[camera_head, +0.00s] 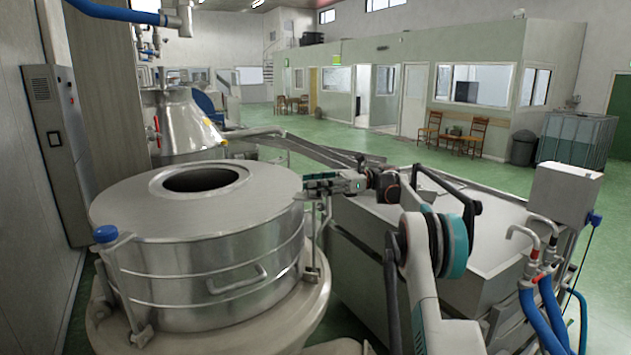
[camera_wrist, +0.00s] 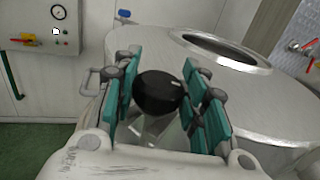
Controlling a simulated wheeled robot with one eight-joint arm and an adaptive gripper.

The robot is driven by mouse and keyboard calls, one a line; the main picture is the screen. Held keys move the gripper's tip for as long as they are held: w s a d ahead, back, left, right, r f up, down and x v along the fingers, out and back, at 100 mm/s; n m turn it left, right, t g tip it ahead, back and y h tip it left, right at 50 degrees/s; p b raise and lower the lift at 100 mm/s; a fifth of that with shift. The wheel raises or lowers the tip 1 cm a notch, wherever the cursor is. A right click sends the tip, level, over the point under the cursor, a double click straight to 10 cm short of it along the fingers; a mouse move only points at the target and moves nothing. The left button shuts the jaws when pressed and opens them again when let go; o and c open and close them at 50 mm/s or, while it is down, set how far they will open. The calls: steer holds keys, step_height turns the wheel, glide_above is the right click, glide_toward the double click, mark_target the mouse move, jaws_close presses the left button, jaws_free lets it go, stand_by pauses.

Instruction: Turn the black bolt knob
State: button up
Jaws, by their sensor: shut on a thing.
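The black bolt knob (camera_wrist: 158,92) is a round, glossy black knob in the middle of the wrist view. My gripper (camera_wrist: 160,100) has its teal-padded fingers on both sides of the knob and is shut on it. In the head view my gripper (camera_head: 318,186) reaches left to the right side of the round steel vessel (camera_head: 207,241). The knob cannot be made out there, as the fingers hide it. The vessel's lid, with a dark round opening, also shows behind the fingers in the wrist view (camera_wrist: 245,88).
A blue knob (camera_head: 106,234) stands at the vessel's left rim, and a handle (camera_head: 238,281) is on its front. A long steel tank (camera_head: 480,225) lies below and right of my arm. Blue hoses (camera_head: 540,318) hang at the right. Green floor is open beyond.

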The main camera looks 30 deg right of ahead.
steer(key=shift+a+f+n+g+p, duration=0.15)
steer(key=shift+f+n+g+p, duration=0.3)
steer(key=shift+g, duration=0.35)
steer(key=o, duration=0.9)
steer(key=shift+s, duration=0.1)
steer(key=shift+o, duration=0.9)
steer(key=shift+s+a+r, duration=0.15)
steer(key=shift+r, duration=0.05)
steer(key=shift+w+r, duration=0.2)
steer(key=shift+r, duration=0.1)
step_height(320, 180, up, 10)
steer(key=shift+s+f, duration=0.1)
steer(key=shift+s, duration=0.05)
